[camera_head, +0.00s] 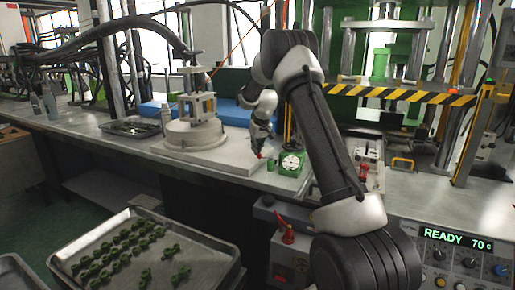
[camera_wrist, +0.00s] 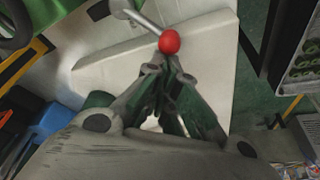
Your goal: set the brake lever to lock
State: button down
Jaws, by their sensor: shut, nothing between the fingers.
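A lever with a red ball knob (camera_wrist: 169,41) on a bare metal rod (camera_wrist: 143,20) shows at the top of the wrist view. In the head view the red knob (camera_head: 259,155) is a small spot beside the pale slab. My gripper (camera_wrist: 167,68) is shut and empty, its fingertips just below the knob in the wrist picture. I cannot tell whether they touch it. In the head view my gripper (camera_head: 259,146) points down at the bench, right of the round pedestal. The lever's base and any lock mark are not clear.
A pale slab (camera_head: 214,157) carries a round pedestal (camera_head: 192,133) left of my gripper. A green-framed dial gauge (camera_head: 291,163) stands close on the right. A metal tray (camera_head: 215,269) holds several green pieces at front left. A red handle (camera_head: 285,236) sits in front; the panel (camera_head: 455,240) reads READY 70.

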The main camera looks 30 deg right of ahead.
jog(key=shift+s+a+n+g+y, duration=0.2)
jog(key=shift+s+n+y, duration=0.25)
jog(key=shift+s+n, duration=0.7)
jog(key=shift+s+a+n+g+y, duration=0.15)
jog(key=shift+s+n+y, duration=0.35)
jog(key=shift+n, duration=1.15)
jog(key=shift+s+a+n+g+y, duration=0.2)
jog(key=shift+s+n+y, duration=0.15)
jog(key=shift+s+n, duration=0.85)
jog(key=shift+w, duration=0.15)
jog(key=w+a, duration=0.2)
jog(key=a, duration=0.1)
jog(key=shift+w+a+r, duration=0.1)
jog(key=shift+w+r, duration=0.1)
jog(key=shift+w, duration=0.1)
jog(key=v, duration=1)
jog(key=shift+d, duration=0.3)
jog(key=shift+w, duration=0.15)
